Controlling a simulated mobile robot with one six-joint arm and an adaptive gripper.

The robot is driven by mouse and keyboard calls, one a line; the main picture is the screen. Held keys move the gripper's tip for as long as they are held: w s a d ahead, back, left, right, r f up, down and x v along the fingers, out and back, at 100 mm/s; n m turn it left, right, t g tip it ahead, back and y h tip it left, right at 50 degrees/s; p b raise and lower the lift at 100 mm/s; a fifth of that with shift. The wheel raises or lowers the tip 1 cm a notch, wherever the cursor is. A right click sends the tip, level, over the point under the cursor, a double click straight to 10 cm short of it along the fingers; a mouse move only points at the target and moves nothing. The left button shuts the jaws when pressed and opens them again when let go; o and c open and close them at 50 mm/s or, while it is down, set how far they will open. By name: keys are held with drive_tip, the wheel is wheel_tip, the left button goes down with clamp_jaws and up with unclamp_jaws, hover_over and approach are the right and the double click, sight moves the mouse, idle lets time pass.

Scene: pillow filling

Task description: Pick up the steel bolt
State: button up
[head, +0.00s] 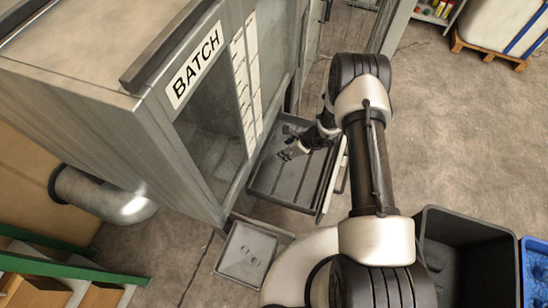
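My gripper (287,154) is over an open grey metal drawer (285,196) with a divided floor, at the front of the cabinet. Its fingers are small and dark here, and I cannot tell whether they are open or shut. I cannot make out a steel bolt in this view. If one lies in the drawer, it is too small to see or hidden by the gripper and arm.
The large steel cabinet marked BATCH (150,125) stands left of the drawer. A small square metal plate (247,254) lies below the drawer. A dark open bin (470,225) and a blue bin (535,272) stand at right.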

sight(274, 155)
drive_tip(key=b+x, duration=0.5)
drive_tip(key=x, duration=0.7)
drive_tip(key=shift+w+a+f, duration=0.15)
drive_tip(key=shift+w+f, duration=0.05)
drive_tip(key=shift+f, duration=0.1)
drive_tip(key=shift+r, duration=0.1)
clamp_jaws()
